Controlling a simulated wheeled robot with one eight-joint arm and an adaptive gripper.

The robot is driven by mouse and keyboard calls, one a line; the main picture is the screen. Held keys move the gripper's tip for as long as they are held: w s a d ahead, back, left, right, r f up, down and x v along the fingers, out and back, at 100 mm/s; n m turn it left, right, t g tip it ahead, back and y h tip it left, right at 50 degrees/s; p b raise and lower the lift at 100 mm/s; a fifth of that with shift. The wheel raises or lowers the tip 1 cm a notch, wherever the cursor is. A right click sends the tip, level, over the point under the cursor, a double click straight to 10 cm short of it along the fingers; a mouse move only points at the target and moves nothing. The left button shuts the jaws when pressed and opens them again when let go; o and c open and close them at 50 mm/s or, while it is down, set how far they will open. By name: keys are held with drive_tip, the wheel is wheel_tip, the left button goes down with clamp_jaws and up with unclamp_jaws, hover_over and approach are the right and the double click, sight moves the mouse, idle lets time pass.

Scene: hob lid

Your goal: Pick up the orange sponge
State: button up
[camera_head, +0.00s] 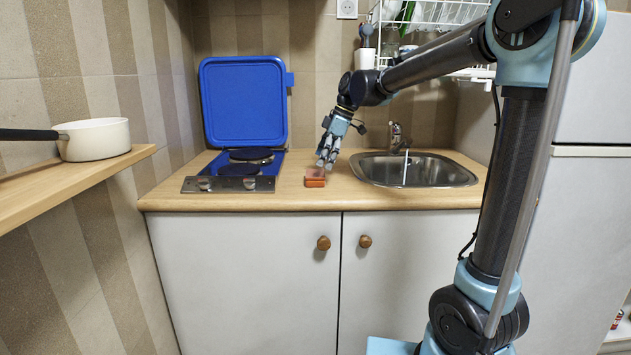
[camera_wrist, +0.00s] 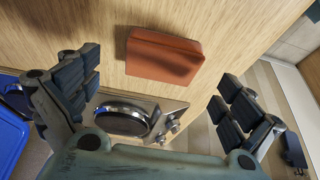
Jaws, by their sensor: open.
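The orange sponge (camera_head: 314,177) lies on the wooden counter between the hob and the sink. In the wrist view the sponge (camera_wrist: 163,57) is a reddish-orange block lying flat, beyond the fingertips and between their lines. My gripper (camera_head: 327,158) is just above the sponge in the head view, pointing down. In the wrist view my gripper (camera_wrist: 158,85) has its fingers spread wide, with nothing between them. I cannot tell from the frames whether a fingertip touches the sponge.
The hob (camera_head: 237,170) with its raised blue lid (camera_head: 243,100) stands left of the sponge. The sink (camera_head: 415,170) and tap (camera_head: 397,137) are to the right. A white pan (camera_head: 93,139) sits on a shelf at the left. A dish rack (camera_head: 432,14) hangs above the sink.

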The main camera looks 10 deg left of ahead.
sight(317, 173)
drive_tip(key=shift+x, duration=2.5)
drive_tip(key=shift+s, duration=0.15)
drive_tip(key=c, duration=1)
drive_tip(key=shift+o, duration=0.2)
drive_tip(key=shift+r, duration=0.1)
wheel_tip(317, 173, up, 10)
drive_tip(key=shift+o, duration=0.4)
drive_tip(key=shift+d, duration=0.1)
drive_tip(key=shift+c, duration=0.4)
